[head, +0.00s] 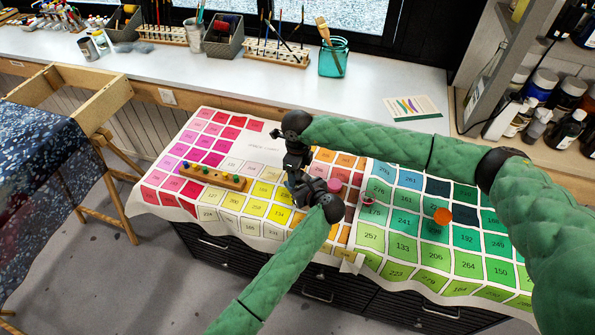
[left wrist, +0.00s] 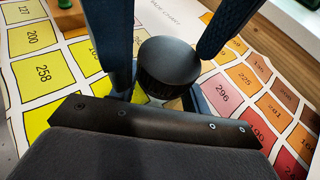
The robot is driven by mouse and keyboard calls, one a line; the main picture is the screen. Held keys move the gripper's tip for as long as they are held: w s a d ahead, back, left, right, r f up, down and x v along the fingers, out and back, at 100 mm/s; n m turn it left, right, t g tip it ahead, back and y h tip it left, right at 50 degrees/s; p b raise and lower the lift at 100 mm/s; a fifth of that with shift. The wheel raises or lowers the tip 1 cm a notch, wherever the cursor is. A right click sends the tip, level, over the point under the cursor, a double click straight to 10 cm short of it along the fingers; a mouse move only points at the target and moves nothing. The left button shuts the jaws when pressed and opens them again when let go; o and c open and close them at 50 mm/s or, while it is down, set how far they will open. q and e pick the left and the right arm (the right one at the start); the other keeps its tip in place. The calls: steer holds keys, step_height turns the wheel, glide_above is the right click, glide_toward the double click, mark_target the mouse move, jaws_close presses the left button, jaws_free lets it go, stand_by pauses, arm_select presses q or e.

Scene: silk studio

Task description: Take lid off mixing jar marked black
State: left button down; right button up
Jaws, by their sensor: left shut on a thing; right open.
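A dark jar with a round black lid (left wrist: 168,62) stands over the colour chart in the left wrist view. My left gripper (left wrist: 168,75) has its two blue fingers on either side of it and is shut on the jar below the lid. In the head view my left gripper (head: 300,188) reaches in from below, over the yellow and orange squares. My right gripper (head: 296,158) is open, close above my left one.
A pink-lidded jar (head: 335,185), a red-topped jar (head: 367,200) and an orange-lidded jar (head: 442,216) stand on the chart to the right. A wooden rack with coloured pegs (head: 213,178) lies to the left. The back counter (head: 260,78) holds brushes and a teal jar (head: 333,60).

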steer(key=shift+r, duration=2.15)
steer(key=shift+c, duration=0.4)
steer(key=m, duration=0.1)
steer(key=r+m, duration=0.1)
steer(key=m, duration=0.2)
steer(key=shift+a+r, duration=0.25)
steer(key=shift+r, duration=0.1)
steer(key=m, duration=0.1)
steer(key=r+m, duration=0.1)
steer(key=m, duration=0.2)
steer(key=shift+d+r, duration=0.2)
steer(key=shift+d, duration=0.05)
steer(key=shift+f, duration=3.95)
steer(key=c, duration=1)
steer(key=n, duration=0.2)
steer(key=shift+r+n, duration=0.1)
steer(key=shift+n, duration=0.2)
steer(key=n, duration=0.3)
steer(key=shift+n, duration=0.4)
